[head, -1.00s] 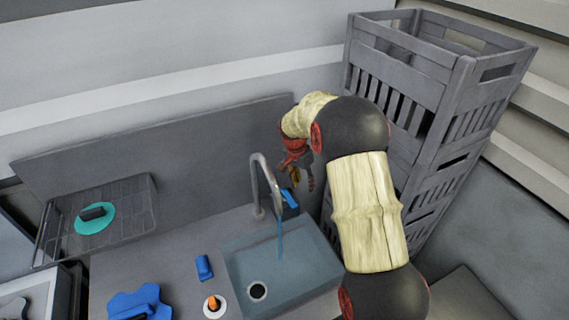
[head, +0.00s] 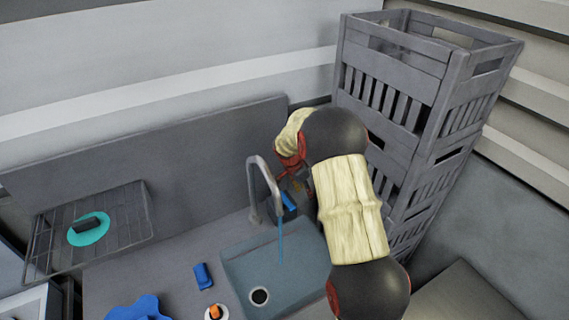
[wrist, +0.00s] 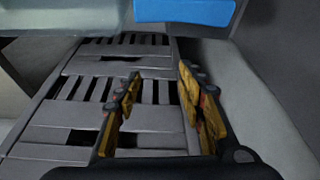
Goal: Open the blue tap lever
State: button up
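The blue tap lever (head: 289,201) is beside the grey tap (head: 262,180) at the back of the sink. A thin blue stream (head: 280,240) runs from the spout down to the basin. In the head view my gripper (head: 298,184) is just above and behind the lever, partly hidden by my arm. In the wrist view a blue bar (wrist: 185,11), which looks like the lever, crosses the top edge. It lies beyond the fingertips, with nothing between the fingers. My gripper (wrist: 158,80) is open, its two yellow fingers apart. I cannot tell whether it touches the lever.
The sink basin (head: 310,265) is in front of the tap. A tall stack of grey crates (head: 400,75) stands close on the right of my arm. A wire rack (head: 130,222) with a teal plate (head: 88,229) is at left. A blue block (head: 202,276) lies left of the basin.

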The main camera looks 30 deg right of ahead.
jog(key=s+a+r+n+y+p, duration=0.1)
jog(key=s+a+r+n+p, duration=0.1)
jog(key=r, duration=0.6)
jog(key=s+a+r+n+t+y+p, duration=0.1)
jog(key=s+a+r+n+p, duration=0.2)
jog(key=a+r+n, duration=0.3)
jog(key=s+a+r+n+p, duration=0.3)
jog(key=a+r+n+p, duration=0.1)
jog(key=r+n, duration=0.4)
notch_tip(320, 180, up, 3)
jog(key=shift+f+t+y, duration=0.2)
jog(key=shift+t+y, duration=0.1)
jog(key=shift+y, duration=0.1)
dwell(0.6)
